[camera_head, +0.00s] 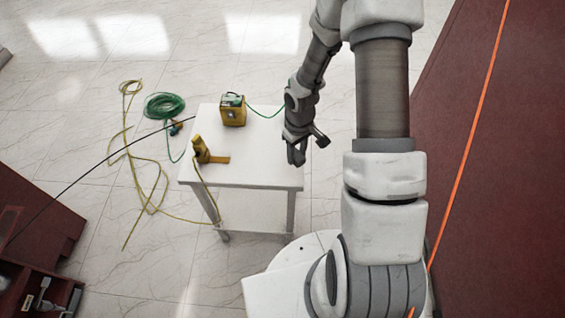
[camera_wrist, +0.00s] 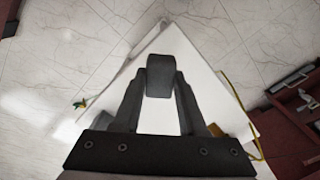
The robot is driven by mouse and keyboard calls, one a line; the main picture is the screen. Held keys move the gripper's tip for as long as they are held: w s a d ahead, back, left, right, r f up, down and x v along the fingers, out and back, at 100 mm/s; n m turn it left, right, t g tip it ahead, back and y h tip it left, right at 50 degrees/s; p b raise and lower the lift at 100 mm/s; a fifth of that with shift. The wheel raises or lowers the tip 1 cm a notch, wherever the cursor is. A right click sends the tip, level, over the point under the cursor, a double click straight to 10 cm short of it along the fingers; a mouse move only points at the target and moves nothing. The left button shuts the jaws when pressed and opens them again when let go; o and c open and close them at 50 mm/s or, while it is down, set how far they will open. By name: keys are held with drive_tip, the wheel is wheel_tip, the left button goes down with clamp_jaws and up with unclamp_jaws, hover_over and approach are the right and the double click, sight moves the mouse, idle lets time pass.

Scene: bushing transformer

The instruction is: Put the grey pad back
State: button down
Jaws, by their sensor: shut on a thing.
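The grey pad (camera_wrist: 160,74) is a small dark block with rounded corners. In the wrist view it sits between the fingertips of my gripper (camera_wrist: 160,92), which is shut on it. In the head view my gripper (camera_head: 307,150) hangs at the right edge of the white table (camera_head: 255,174), and I cannot clearly tell the pad from the fingers there. The wrist view shows the white tabletop (camera_wrist: 205,88) below the pad, with a gap of unclear height. I cannot make out an obvious place for the pad.
A yellow box device (camera_head: 233,112) and a yellow tool (camera_head: 203,152) stand on the table. A green cable coil (camera_head: 164,106) and yellow cable (camera_head: 133,160) lie on the floor. A dark red open drawer (camera_head: 40,291) holds tools at lower left. The table's front middle is clear.

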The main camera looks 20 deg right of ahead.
drive_tip(key=w+d+r+n+b, duration=0.2)
drive_tip(key=d+r+n, duration=0.2)
drive_tip(key=d+n, duration=0.35)
drive_tip(key=n+b, duration=0.2)
hover_over(283, 164)
wheel_tip(283, 164, down, 6)
drive_tip(key=shift+a, duration=0.1)
drive_tip(key=shift+f+b, duration=0.35)
drive_tip(key=shift+f, duration=1.55)
drive_tip(key=shift+f, duration=0.2)
drive_tip(key=shift+c, duration=2.3)
unclamp_jaws()
drive_tip(key=shift+r, duration=0.1)
